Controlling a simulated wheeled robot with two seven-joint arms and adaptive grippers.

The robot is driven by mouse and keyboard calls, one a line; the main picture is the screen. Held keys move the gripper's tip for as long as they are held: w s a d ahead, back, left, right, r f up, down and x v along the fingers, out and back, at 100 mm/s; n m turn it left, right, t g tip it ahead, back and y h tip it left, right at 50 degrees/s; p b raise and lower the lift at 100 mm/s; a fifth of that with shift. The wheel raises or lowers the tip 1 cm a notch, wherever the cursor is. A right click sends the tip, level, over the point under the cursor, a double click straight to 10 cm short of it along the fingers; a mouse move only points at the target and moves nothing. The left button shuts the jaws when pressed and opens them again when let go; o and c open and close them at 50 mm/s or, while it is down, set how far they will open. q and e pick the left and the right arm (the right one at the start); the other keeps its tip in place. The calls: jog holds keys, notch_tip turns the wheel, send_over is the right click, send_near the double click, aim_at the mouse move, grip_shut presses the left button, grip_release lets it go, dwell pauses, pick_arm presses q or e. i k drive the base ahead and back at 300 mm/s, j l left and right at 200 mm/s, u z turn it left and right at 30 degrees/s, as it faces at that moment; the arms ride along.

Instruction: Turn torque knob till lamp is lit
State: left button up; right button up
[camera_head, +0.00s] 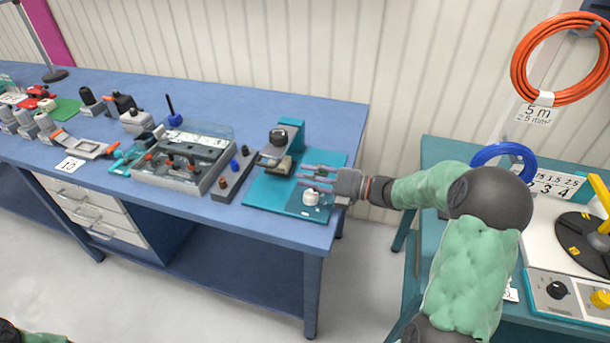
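My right gripper (310,177) reaches in from the right over a teal base plate (263,193) at the right end of the blue bench. Its two fingers look apart, with nothing clearly between them. A teal upright holder with a dark round part (287,131) stands at the plate's back. I cannot make out which part is the torque knob, nor a lit lamp. My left gripper is not in view.
A grey tray with a clear lid (150,180) and a dark block with blue and red parts (232,176) stand left of the plate. At right, a white machine (545,225) has a black knob (557,289) and a yellow knob (601,299). An orange cable coil (519,75) hangs above.

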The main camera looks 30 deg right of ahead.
aim_at(277, 137)
jog(key=k, duration=1)
